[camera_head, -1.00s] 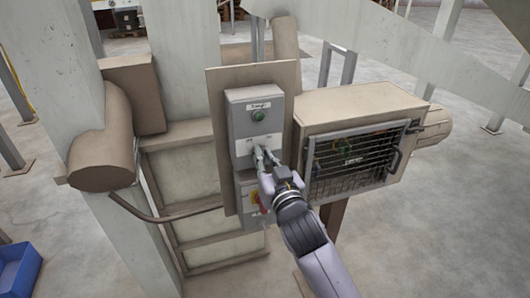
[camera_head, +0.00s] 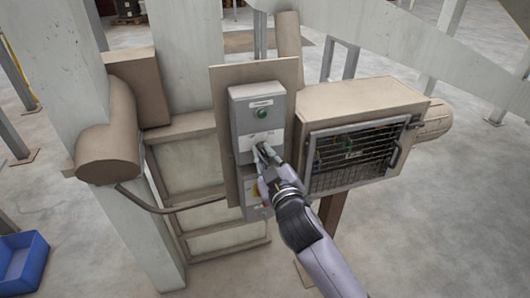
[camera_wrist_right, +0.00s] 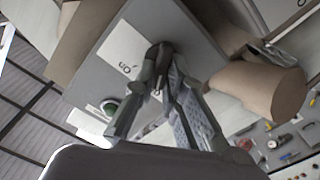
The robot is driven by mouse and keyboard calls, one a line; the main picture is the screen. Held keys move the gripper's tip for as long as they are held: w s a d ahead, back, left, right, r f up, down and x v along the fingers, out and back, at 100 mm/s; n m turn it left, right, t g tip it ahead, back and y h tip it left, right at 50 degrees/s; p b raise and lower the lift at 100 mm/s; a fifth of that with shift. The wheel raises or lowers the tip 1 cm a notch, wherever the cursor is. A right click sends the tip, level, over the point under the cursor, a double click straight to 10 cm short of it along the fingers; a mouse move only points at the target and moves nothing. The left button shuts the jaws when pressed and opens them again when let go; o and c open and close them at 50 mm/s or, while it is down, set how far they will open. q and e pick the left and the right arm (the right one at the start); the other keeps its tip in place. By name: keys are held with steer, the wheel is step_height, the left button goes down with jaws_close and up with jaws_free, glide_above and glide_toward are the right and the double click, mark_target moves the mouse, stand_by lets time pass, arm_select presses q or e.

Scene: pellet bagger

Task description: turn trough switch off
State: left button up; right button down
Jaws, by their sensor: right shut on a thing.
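The grey control box (camera_head: 245,112) is fixed to a tan backing panel and carries a green round button (camera_head: 261,113) with a white label strip below it. My right gripper (camera_head: 263,150) is at the lower part of this box, its fingers pointing at its face. In the right wrist view, the right gripper (camera_wrist_right: 162,75) is shut on a small dark switch knob (camera_wrist_right: 156,57) over a white label (camera_wrist_right: 125,48). The fingers cover most of the knob, so its setting cannot be read. The green button (camera_wrist_right: 109,107) shows beside the fingers. My left gripper is not in view.
A tan cabinet (camera_head: 350,98) with a wire-mesh door stands just right of the box. A lower box (camera_head: 256,198) with a red and yellow part is partly behind my right arm. A blue bin (camera_head: 22,264) is at the lower left. Open floor lies at the right.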

stand_by(0.4)
steer(key=c, duration=1.7)
jaws_free()
steer(key=shift+o, duration=0.2)
steer(key=v, duration=1.2)
steer(key=shift+f, duration=0.1)
